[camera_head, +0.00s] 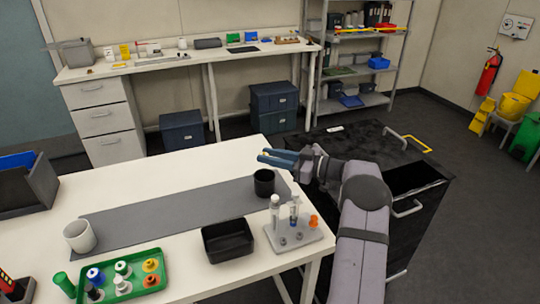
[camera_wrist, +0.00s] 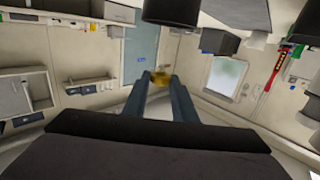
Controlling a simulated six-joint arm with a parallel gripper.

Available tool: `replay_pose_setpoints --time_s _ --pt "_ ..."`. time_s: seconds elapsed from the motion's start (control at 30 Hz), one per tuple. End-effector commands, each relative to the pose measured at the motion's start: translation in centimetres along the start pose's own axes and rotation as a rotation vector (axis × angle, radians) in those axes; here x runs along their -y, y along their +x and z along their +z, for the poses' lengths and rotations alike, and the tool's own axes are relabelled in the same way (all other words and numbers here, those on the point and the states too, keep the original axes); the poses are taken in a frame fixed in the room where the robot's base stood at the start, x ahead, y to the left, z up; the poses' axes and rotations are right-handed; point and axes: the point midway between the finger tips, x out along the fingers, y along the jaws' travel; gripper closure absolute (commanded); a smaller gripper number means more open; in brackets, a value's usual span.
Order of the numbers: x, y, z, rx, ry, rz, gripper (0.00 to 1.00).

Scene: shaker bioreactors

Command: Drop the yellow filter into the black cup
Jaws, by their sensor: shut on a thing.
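The black cup (camera_head: 264,187) stands upright on the grey mat near its right end in the head view. My gripper (camera_head: 266,156) is level, with its blue fingers pointing left, and its fingertips appear above the cup's mouth. In the wrist view the fingers (camera_wrist: 160,80) are closed on the yellow filter (camera_wrist: 160,77), which sits between the tips. The filter is too small to make out clearly in the head view. A dark rounded shape (camera_wrist: 172,11) at the top of the wrist view may be the cup.
A white cup (camera_head: 79,237) and a green tray (camera_head: 123,280) with several capped bottles are at the left. A black open box (camera_head: 227,242) and a grey rack (camera_head: 300,237) with tubes stand in front of the black cup. The middle of the mat (camera_head: 165,212) is clear.

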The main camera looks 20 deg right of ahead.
Motion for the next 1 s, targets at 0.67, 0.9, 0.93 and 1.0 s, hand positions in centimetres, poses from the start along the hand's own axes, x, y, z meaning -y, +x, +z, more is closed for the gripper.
replay_pose_setpoints --time_s 0.67,0.9,0.93,1.0 --pt "0.0 0.3 6.1 0.000 0.000 0.000 0.99" --pt "0.0 0.3 6.2 0.000 0.000 0.000 0.99" --pt "0.0 0.3 6.2 0.000 0.000 0.000 0.99" --pt "0.0 0.3 6.2 0.000 0.000 0.000 0.99"
